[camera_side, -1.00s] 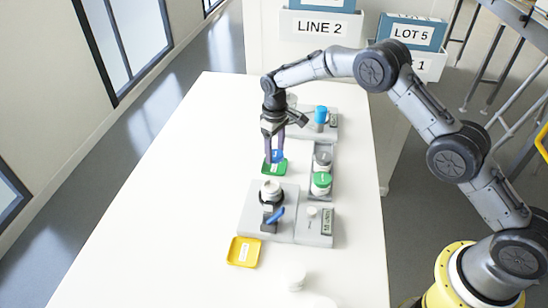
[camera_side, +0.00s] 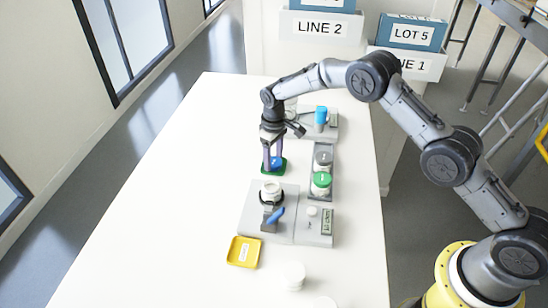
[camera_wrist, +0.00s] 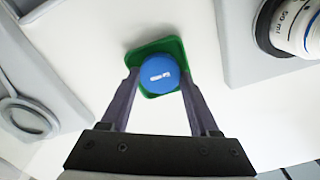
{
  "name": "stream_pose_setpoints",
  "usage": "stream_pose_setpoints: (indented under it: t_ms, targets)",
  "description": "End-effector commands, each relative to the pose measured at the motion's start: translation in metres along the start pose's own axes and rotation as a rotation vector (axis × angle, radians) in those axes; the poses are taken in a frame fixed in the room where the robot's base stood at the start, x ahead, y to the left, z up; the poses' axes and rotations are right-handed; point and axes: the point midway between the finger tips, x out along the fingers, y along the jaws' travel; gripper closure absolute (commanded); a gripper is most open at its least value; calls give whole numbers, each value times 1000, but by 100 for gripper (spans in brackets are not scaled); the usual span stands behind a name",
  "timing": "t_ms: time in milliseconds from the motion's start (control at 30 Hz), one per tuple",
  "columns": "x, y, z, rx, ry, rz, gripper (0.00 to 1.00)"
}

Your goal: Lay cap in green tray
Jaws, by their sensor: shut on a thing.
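The blue cap (camera_side: 276,162) is between the fingers of my gripper (camera_side: 273,167), which is shut on it. The green tray (camera_side: 265,171) lies on the white table right below the gripper. In the wrist view the green tray (camera_wrist: 166,46) shows behind the cap, which covers much of it. I cannot tell whether the cap touches the tray floor.
A rack with a grey-lidded jar (camera_side: 323,159) and a green-lidded jar (camera_side: 321,181) stands close to the right. A grey station holding an open jar (camera_side: 271,187) is in front. A yellow tray (camera_side: 244,252) lies nearer. The table's left side is clear.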

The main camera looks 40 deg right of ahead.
Motion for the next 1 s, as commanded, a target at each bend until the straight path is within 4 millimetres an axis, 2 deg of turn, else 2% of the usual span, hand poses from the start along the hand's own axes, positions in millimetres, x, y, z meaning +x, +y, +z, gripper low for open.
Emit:
stream_pose_setpoints:
  t_ms: [33, 67, 100, 267, 467, 800, 1000]
  targets:
    - [17, -1, 7, 0, -22, -4, 87]
    - [17, -1, 7, 0, -21, -4, 87]
    - [17, -1, 7, 0, -22, -4, 37]
    - [17, -2, 8, 0, -24, -5, 8]
    - [5, -2, 9, 0, -27, -6, 8]
    - [-69, -1, 4, 0, -16, -3, 8]
    - [-104, -1, 3, 0, -14, -2, 8]
